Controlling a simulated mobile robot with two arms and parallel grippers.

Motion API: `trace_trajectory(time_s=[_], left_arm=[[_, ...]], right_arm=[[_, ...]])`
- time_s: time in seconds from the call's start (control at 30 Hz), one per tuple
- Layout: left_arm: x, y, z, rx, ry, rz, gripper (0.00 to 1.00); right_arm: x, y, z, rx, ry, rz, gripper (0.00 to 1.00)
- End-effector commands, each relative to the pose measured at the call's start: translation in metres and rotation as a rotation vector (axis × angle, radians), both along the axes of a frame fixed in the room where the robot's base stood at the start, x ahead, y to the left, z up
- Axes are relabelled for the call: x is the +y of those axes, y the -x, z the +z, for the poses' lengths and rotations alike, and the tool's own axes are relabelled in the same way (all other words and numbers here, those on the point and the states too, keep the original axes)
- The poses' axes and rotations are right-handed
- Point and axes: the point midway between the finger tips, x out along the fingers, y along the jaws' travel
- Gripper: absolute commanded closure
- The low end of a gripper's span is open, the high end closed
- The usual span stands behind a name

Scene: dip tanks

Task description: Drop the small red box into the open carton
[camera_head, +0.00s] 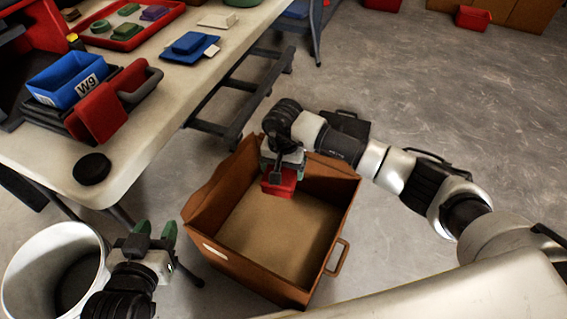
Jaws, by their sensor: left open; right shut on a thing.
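The small red box (277,184) is held by my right gripper (281,172), whose jaws are shut on it. It hangs over the far part of the open carton (228,262), near its back wall. The carton is brown and open at the top, with a pale label on the front and a handle at the right. Its visible floor is bare. I cannot tell how high the box is above that floor. My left gripper (155,232) is open and empty, to the left of the carton and beside the white bin.
A white round bin (28,262) stands at the lower left. A table (150,118) at the upper left bears a blue bin (66,82), a red tray (160,33), a black disc (91,168) and other items.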

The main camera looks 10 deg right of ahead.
Motion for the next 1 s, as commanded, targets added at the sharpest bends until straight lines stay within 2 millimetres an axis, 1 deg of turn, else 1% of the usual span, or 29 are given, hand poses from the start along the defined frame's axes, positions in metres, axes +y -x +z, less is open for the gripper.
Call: trace_trajectory(time_s=[0.17,0.3,0.47,0.6,0.8,1.0], left_arm=[[-0.004,-0.007,0.01,-0.1,0.024,-0.007,0.57],[-0.009,-0.013,0.027,-0.244,0.06,-0.016,0.57],[-0.014,-0.016,0.051,-0.43,0.108,-0.028,0.57],[-0.017,-0.014,0.071,-0.586,0.15,-0.037,0.57],[-0.02,-0.007,0.094,-0.768,0.199,-0.047,0.57],[-0.02,-0.002,0.104,-0.853,0.222,-0.05,0.57]], right_arm=[[0.001,0.0,-0.01,0.0,-0.001,-0.001,0.46],[0.001,0.0,-0.021,0.001,-0.003,0.0,0.46],[0.001,0.0,-0.034,0.001,-0.002,0.0,0.46],[0.0,0.0,-0.044,0.0,-0.001,-0.001,0.46],[0.001,0.0,-0.055,0.0,-0.002,0.001,0.46],[0.001,0.0,-0.059,0.0,-0.001,0.001,0.46]])
